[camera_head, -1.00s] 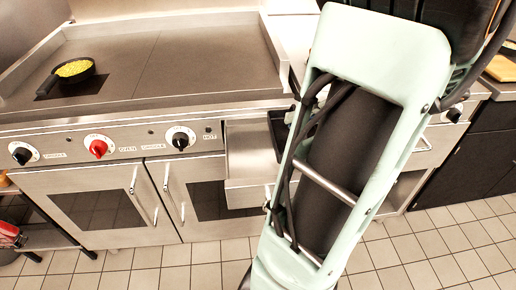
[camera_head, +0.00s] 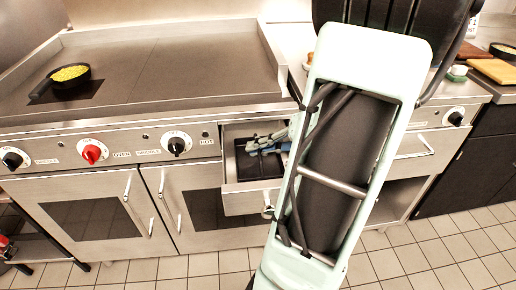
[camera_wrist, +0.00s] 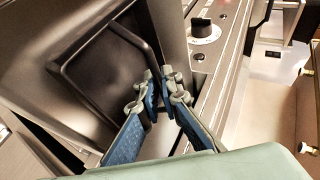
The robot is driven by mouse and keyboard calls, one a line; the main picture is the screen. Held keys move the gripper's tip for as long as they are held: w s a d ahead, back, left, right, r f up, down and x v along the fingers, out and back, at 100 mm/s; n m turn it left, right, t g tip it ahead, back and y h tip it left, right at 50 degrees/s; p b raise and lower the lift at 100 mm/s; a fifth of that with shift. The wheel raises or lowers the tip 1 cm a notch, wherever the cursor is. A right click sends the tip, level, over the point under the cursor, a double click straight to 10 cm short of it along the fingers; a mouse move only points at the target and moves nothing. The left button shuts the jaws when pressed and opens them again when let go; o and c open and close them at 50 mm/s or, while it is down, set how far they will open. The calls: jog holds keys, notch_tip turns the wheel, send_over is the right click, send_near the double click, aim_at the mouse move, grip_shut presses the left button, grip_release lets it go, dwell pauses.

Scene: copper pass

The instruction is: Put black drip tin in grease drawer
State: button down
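The black drip tin (camera_head: 259,168) is inside the open grease drawer (camera_head: 252,203), below the griddle's front right part. In the wrist view the tin (camera_wrist: 95,75) is a shallow dark tray with a raised rim, low between the drawer walls. My gripper (camera_head: 256,146) is at the tin's rim over the drawer. In the wrist view its blue fingers (camera_wrist: 161,92) come close together, one on each side of the rim, and look closed on it. Whether the tin rests fully on the drawer floor is hard to tell. My arm hides the drawer's right side.
A griddle (camera_head: 150,62) with a small black pan (camera_head: 68,78) of yellow food stands left of the drawer. Control knobs (camera_head: 91,151) line its front panel. Cutting boards (camera_head: 494,71) lie on the right counter. The tiled floor (camera_head: 420,240) in front is clear.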

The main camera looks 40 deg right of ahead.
jog(key=shift+f, duration=0.1)
jog(key=c, duration=2.2)
grip_release()
jog(key=shift+o, duration=0.2)
jog(key=shift+r, duration=0.2)
jog(key=shift+s+d+r, duration=0.2)
jog(key=shift+s+r, duration=0.05)
jog(key=p+v, duration=0.2)
jog(key=v, duration=0.9)
jog(key=shift+s, duration=0.15)
jog(key=shift+d, duration=0.1)
